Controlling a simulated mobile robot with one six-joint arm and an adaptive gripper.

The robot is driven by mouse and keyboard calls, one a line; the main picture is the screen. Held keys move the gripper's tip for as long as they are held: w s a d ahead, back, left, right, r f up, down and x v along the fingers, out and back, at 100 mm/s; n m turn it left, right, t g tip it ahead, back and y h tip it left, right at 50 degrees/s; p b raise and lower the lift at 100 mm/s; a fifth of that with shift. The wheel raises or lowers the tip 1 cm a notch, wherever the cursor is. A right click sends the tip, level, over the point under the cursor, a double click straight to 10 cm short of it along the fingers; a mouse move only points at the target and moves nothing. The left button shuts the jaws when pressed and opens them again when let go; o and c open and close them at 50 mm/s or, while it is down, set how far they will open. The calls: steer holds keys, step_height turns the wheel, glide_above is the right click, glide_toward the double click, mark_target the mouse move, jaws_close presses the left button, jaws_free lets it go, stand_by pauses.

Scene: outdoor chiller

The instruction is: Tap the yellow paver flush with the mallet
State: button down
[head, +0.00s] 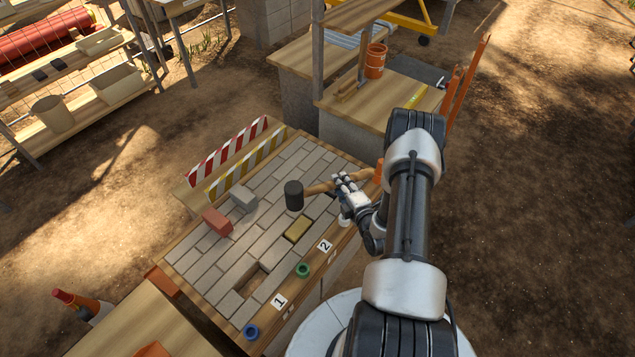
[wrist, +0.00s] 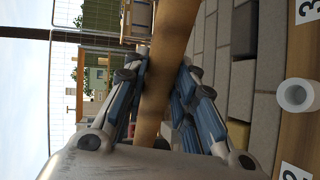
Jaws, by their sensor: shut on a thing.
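The mallet has a dark head (head: 293,195) and a wooden handle (head: 319,187). My gripper (head: 348,190) is shut on the handle, which also runs between the fingers in the wrist view (wrist: 168,65). The mallet is held roughly level above the paved table, with its head to the left of the gripper. The yellow paver (head: 297,230) sits in a slot of the paving, below the head in the picture and beside label 2. I cannot tell how far it stands above its neighbours. The mallet head is not clear in the wrist view.
A red brick (head: 217,221) and a grey block (head: 243,198) stand on the paving (head: 225,255). An empty slot (head: 250,282) lies near label 1. Green (head: 303,270), blue (head: 251,331) and white (head: 345,219) cups line the front edge. Striped boards (head: 247,163) border the back.

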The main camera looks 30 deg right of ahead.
steer(key=shift+s+d, duration=0.1)
steer(key=shift+d, duration=0.05)
stand_by(0.3)
step_height(320, 180, down, 9)
steer(key=b, duration=0.8)
